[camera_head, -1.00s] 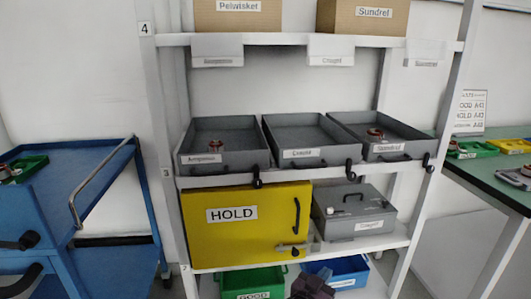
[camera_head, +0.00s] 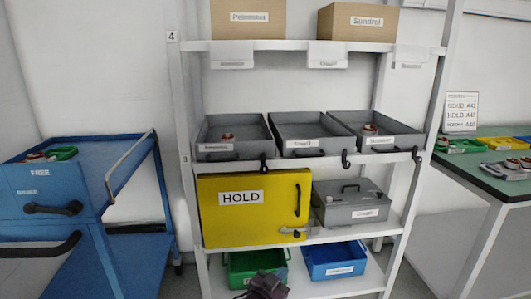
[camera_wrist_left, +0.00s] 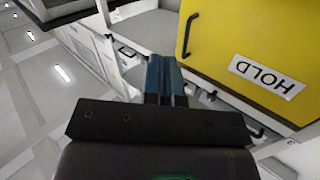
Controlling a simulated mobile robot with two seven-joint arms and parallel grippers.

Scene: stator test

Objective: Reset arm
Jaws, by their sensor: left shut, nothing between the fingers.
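My left gripper (camera_head: 265,286) shows at the bottom edge of the head view, dark, in front of the lowest shelf and partly over the green bin (camera_head: 240,268). In the left wrist view its blue-grey fingers (camera_wrist_left: 166,75) are shut together with nothing between them. They point toward the yellow HOLD cabinet (camera_head: 255,222), which also shows in the wrist view (camera_wrist_left: 235,40). The cabinet door is shut. My right gripper is not in view.
A shelf rack holds three grey trays (camera_head: 312,152), a grey lidded case (camera_head: 345,190) and a blue bin (camera_head: 338,272). A blue cart (camera_head: 110,165) stands at left. A green table (camera_head: 475,165) with small trays stands at right.

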